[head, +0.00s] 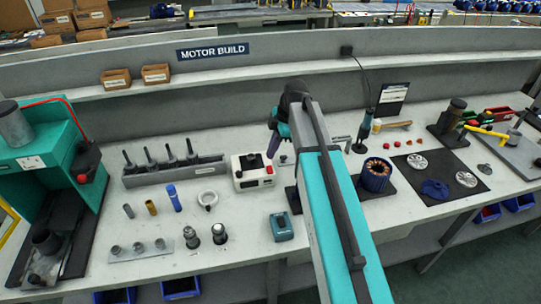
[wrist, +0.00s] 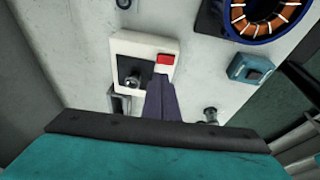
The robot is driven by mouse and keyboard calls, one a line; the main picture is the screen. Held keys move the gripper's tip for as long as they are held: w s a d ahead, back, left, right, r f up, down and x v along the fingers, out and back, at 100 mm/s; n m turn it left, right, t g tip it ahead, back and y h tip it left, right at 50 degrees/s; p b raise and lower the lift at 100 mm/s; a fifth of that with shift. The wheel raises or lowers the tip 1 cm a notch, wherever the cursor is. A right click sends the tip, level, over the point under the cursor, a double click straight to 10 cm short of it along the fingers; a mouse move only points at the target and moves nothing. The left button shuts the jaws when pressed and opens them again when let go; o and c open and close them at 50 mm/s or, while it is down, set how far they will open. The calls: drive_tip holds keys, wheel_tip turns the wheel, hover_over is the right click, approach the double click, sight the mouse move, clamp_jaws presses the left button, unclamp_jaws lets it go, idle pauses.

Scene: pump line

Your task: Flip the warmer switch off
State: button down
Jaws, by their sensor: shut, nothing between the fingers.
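The warmer (head: 253,184) is a small cream-white box on the bench, left of my arm. It also shows in the wrist view (wrist: 128,47). I cannot tell which way the switch is tipped. My gripper (head: 271,155) is shut and empty at the warmer's right side. In the wrist view its dark purple fingers (wrist: 161,80) point at the red switch, with the tips just below it. I cannot tell whether they touch it.
A rack of dark tools (head: 175,170) stands left of the warmer. A teal box (head: 281,226) lies in front, and a copper-wound stator (head: 376,175) stands to the right of my arm.

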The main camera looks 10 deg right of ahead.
drive_tip(key=b+v, duration=0.2)
drive_tip(key=v, duration=0.6)
drive_tip(key=shift+s+r, duration=0.2)
drive_tip(key=shift+s, duration=0.1)
drive_tip(key=shift+d, duration=0.1)
